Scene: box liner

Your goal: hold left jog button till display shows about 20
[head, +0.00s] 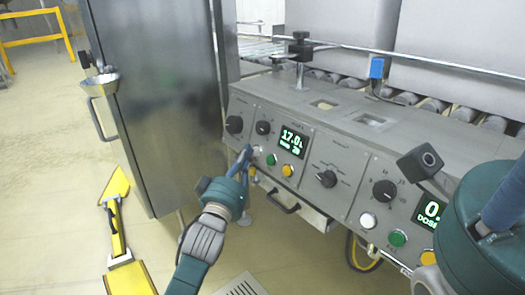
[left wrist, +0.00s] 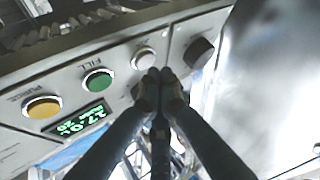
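The left display (head: 292,139) on the grey console reads about 17.0 in green digits. It shows upside down in the left wrist view (left wrist: 82,121). A pale round button (head: 256,150), apparently the left jog button, sits left of a green button (head: 271,159) and an orange button (head: 287,170). In the left wrist view the pale button (left wrist: 143,58) is just beyond my fingertips. My left gripper (head: 246,153) is shut, its fingertips together at the panel beside this button; contact cannot be told. My right gripper is out of view; part of my right arm fills the right edge.
A second panel at right has a display (head: 431,211) starting with 0, a dark knob (head: 385,190), and pale and green buttons. A steel cabinet (head: 162,90) stands left of the console. A drawer handle (head: 284,203) juts out below the panel. Yellow equipment (head: 118,230) stands on the floor.

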